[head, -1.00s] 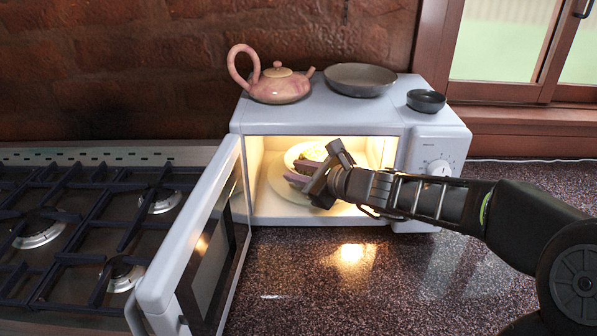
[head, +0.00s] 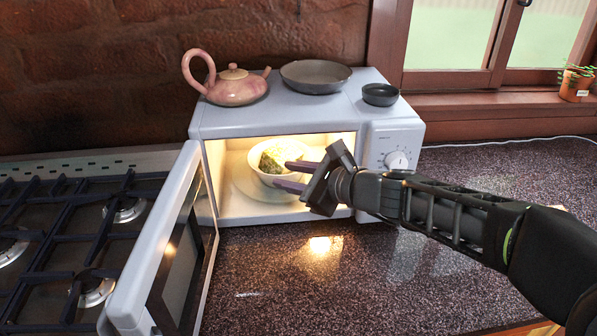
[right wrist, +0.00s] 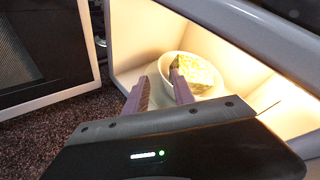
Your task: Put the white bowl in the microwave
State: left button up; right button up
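The white bowl (head: 266,176) stands upright inside the lit microwave (head: 255,122), with a green-and-yellow food piece (head: 281,158) in it. A glass turntable plate (head: 245,188) shows around and below the bowl. My right gripper (head: 297,176) is at the microwave opening, at the right front of the bowl. Its fingers are parted with a clear gap. In the right wrist view, the gripper (right wrist: 157,86) points at the bowl (right wrist: 208,97), one finger overlapping its rim and the other to its left; contact is unclear. My left gripper is not in view.
The microwave door (head: 165,250) stands wide open on the left, in front of the gas stove (head: 65,225). A pink teapot (head: 236,88), a grey dish (head: 315,77) and a small dark bowl (head: 380,94) sit on the microwave. The speckled counter (head: 330,285) in front is clear.

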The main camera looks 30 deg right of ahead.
jog(key=shift+v, duration=1.25)
jog(key=shift+f, duration=0.15)
dwell(0.4)
